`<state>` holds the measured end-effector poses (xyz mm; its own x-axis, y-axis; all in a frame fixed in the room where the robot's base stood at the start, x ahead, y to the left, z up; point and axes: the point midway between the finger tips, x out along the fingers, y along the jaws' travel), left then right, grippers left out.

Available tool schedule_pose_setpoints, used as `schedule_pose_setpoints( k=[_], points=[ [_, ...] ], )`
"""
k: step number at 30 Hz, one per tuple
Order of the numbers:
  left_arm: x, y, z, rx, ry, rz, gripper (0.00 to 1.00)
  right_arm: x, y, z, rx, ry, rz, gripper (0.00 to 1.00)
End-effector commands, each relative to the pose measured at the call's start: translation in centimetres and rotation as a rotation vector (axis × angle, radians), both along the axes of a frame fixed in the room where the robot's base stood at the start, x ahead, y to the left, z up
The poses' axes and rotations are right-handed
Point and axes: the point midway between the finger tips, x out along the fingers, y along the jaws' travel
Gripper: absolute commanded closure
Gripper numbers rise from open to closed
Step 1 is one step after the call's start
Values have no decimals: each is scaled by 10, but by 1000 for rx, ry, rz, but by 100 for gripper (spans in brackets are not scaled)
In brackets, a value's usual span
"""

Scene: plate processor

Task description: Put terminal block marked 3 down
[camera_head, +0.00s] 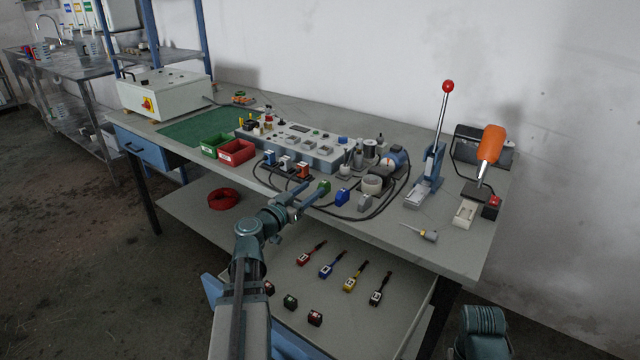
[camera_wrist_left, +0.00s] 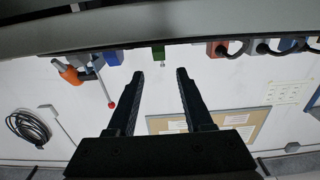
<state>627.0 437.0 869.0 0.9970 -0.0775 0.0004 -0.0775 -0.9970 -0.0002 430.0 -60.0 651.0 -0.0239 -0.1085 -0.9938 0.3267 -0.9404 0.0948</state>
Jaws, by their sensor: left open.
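My left gripper (camera_head: 308,196) reaches in at the front edge of the workbench. It is open, and in the left wrist view its two fingers (camera_wrist_left: 160,85) are spread with nothing between them. A small green block (camera_head: 323,187) sits at the bench's front edge just past the fingertips. It also shows in the left wrist view (camera_wrist_left: 158,52), in line with the gap and apart from the fingers. No number is readable on it, so I cannot tell which block is marked 3. My right gripper is not in view.
A blue block (camera_head: 342,196) and a grey one (camera_head: 365,202) stand right of the green block. Black cables loop nearby. Red and green bins (camera_head: 237,152) stand left. The bench's front right is fairly clear.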

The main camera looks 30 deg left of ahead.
Motion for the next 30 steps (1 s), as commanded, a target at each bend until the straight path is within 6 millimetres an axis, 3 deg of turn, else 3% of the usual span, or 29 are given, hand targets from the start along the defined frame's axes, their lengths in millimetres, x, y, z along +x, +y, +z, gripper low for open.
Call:
schedule_pose_setpoints(
  k=[3, 9, 15, 21, 23, 26, 30],
  points=[
    [-28, 1, -1, 0, 0, 3, 49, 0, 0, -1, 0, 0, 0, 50],
    [-56, 4, -1, 0, 0, 2, 49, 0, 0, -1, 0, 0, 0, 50],
    [-67, 5, 0, 0, 0, 0, 49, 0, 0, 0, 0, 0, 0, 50],
    [-66, 0, 3, -3, 8, -14, 49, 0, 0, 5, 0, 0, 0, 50],
    [-61, -13, 9, -7, 29, -45, 49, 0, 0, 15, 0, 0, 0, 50],
    [-49, -53, 23, -24, 101, -142, 49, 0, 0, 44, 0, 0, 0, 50],
    [-37, -138, 41, -53, 290, -330, 49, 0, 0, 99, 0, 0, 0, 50]
  ],
)
